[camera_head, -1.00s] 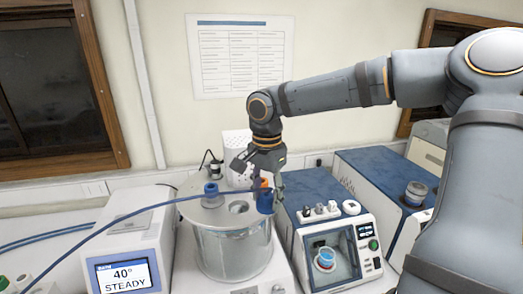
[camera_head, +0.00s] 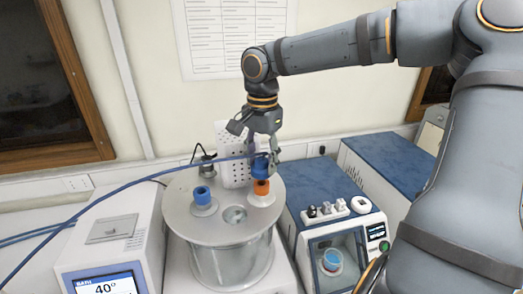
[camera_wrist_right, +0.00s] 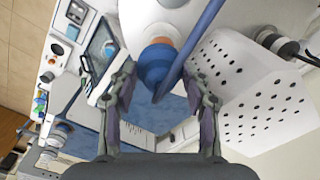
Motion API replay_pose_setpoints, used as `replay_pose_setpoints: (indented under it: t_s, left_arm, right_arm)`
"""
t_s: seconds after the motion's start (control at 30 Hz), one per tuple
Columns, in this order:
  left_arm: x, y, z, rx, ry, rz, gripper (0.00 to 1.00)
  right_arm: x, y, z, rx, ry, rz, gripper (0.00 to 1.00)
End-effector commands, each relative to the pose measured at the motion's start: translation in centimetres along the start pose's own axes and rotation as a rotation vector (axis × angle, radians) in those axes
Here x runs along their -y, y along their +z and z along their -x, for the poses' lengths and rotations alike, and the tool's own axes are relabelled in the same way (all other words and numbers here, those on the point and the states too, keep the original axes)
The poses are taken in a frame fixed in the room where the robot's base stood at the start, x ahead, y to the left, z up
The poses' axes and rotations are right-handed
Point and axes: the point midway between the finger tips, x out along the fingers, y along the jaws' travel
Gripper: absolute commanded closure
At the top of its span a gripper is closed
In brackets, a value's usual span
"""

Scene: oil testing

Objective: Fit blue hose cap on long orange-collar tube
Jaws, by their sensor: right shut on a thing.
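The blue hose cap (camera_head: 259,166) is at the end of the blue hose and held by my right gripper (camera_head: 262,152). It is upright, directly over the orange collar (camera_head: 261,187) of a tube in the bath lid. Whether it touches or is seated on the collar I cannot tell. In the right wrist view the cap (camera_wrist_right: 157,68) lies between the fingers of my right gripper (camera_wrist_right: 162,85), with the orange collar (camera_wrist_right: 163,41) just behind it. The tube below the collar is mostly hidden. My left gripper is not in view.
A blue-collared tube (camera_head: 203,196) stands left on the round bath lid (camera_head: 182,215), with an open hole (camera_head: 235,214) between the two tubes. The blue hose (camera_head: 130,188) runs left across the bath controller (camera_head: 110,235). A blue-topped tester (camera_head: 322,190) stands close right.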

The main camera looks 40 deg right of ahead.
Motion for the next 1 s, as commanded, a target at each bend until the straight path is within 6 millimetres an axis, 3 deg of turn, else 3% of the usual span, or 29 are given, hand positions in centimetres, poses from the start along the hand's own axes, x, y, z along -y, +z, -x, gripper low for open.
replay_pose_setpoints:
  t_s: [0.1,0.37,0.7,1.0]
  left_arm:
    - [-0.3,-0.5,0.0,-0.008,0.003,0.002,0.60]
    - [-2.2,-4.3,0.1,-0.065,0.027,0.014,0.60]
    - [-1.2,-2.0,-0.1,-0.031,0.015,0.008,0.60]
    - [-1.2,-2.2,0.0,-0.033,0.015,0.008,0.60]
  right_arm:
    - [-0.1,0.0,-1.5,0.002,0.003,0.000,0.78]
    - [-0.1,0.0,-3.2,0.001,0.001,0.000,0.78]
    - [-0.1,0.0,-3.4,0.000,0.001,0.000,0.78]
    - [-0.1,0.1,-3.4,0.000,0.001,0.000,0.78]
